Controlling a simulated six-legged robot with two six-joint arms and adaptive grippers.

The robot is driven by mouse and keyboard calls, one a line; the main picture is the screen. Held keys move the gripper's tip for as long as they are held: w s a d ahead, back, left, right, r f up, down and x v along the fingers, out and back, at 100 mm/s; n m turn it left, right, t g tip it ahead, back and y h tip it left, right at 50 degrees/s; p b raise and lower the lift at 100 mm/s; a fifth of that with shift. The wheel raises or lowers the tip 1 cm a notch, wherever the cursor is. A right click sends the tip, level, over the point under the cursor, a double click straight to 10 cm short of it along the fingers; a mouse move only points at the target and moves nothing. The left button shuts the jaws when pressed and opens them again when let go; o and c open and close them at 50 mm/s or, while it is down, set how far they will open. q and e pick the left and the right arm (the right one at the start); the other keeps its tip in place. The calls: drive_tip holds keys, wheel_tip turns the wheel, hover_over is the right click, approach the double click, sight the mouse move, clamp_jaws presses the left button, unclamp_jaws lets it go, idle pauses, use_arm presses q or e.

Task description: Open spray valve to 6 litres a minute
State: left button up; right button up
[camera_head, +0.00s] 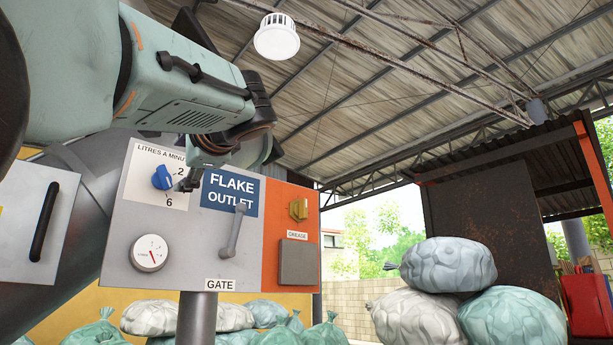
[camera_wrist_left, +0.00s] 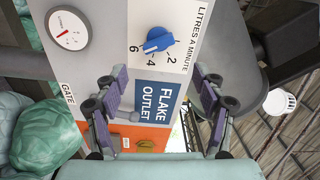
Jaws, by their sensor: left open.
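The blue spray valve knob (camera_head: 162,177) sits on a white dial plate marked "LITRES A MINUTE" at the panel's upper left. In the left wrist view, the knob (camera_wrist_left: 158,40) is ringed by the numbers 2, 4 and 6. My left gripper (camera_head: 187,183) is in front of the panel, just right of the knob, and partly covers the dial. In the wrist view, its two fingers (camera_wrist_left: 160,72) are wide apart with nothing between them, and the knob lies beyond their tips. My right gripper is out of view.
The panel holds a "FLAKE OUTLET" sign (camera_head: 231,192), a grey gate lever (camera_head: 235,230), a round gauge (camera_head: 149,253) and a yellow grease knob (camera_head: 298,210) on orange. A door with a black handle (camera_head: 44,221) is at left. Bulging sacks (camera_head: 448,264) are stacked at right.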

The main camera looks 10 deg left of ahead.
use_arm(q)
drive_tip(key=w+d+r+m+t+h, duration=0.1)
drive_tip(key=w+d+m+t+h, duration=0.6)
drive_tip(key=d+h, duration=0.4)
drive_tip(key=d+r+n+t+h+p, duration=0.2)
drive_tip(key=d+r+n+t+h, duration=0.1)
drive_tip(key=r, duration=0.6)
drive_tip(key=shift+d+n+t+h+p, duration=0.35)
drive_tip(key=shift+d+t+h, duration=0.55)
drive_tip(key=shift+d+h, duration=0.3)
drive_tip(key=shift+w, duration=0.1)
